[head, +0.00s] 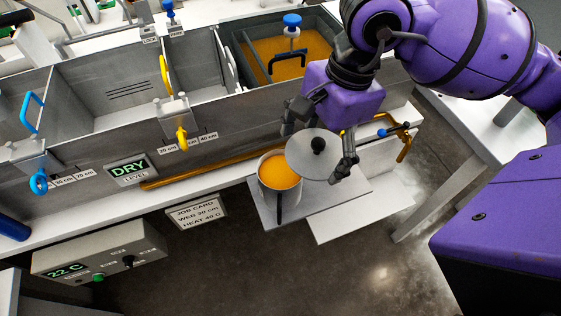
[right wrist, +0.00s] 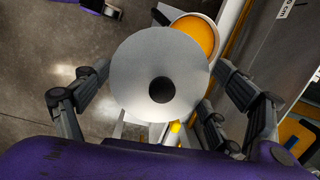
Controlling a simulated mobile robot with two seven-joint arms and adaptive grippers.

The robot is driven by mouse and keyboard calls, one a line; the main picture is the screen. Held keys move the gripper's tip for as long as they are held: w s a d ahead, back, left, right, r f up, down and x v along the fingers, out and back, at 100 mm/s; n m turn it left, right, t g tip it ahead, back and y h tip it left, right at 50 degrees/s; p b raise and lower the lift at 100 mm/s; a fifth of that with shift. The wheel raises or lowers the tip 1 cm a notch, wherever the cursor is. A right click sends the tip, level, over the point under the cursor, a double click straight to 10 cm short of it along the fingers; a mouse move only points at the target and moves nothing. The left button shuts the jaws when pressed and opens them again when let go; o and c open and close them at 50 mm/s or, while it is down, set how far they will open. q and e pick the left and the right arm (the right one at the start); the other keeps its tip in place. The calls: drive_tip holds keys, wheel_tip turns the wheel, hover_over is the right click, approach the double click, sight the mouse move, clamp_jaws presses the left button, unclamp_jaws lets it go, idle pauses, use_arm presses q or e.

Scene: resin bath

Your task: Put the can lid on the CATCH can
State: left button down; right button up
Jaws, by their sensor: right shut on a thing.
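The can lid (head: 308,160) is a pale grey disc with a black knob, and it also shows in the right wrist view (right wrist: 140,75). My right gripper (head: 317,150) is shut on the lid, with fingers on opposite sides of it. The can (head: 280,196), grey with a dark handle and orange liquid inside, stands upright on a grey plate. The lid is at the can's upper right in the head view, hiding part of its right side. The can's mouth is mostly uncovered. No CATCH lettering is readable. My left gripper is out of view.
A grey tank (head: 95,141) with divided bays runs behind the can; its right bay holds orange liquid (head: 270,66). An orange pipe (head: 205,170) runs along its front. A job card (head: 196,212) and a control box (head: 100,251) are at left.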

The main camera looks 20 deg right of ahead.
drive_tip(key=w+a+f, duration=0.5)
drive_tip(key=f, duration=0.5)
drive_tip(key=o, duration=1.1)
drive_tip(key=shift+r, duration=0.15)
drive_tip(key=r, duration=0.4)
drive_tip(key=d+r, duration=0.1)
drive_tip(key=r, duration=0.3)
drive_tip(key=d+r, duration=0.1)
drive_tip(key=r, duration=0.3)
drive_tip(key=shift+a+f, duration=0.1)
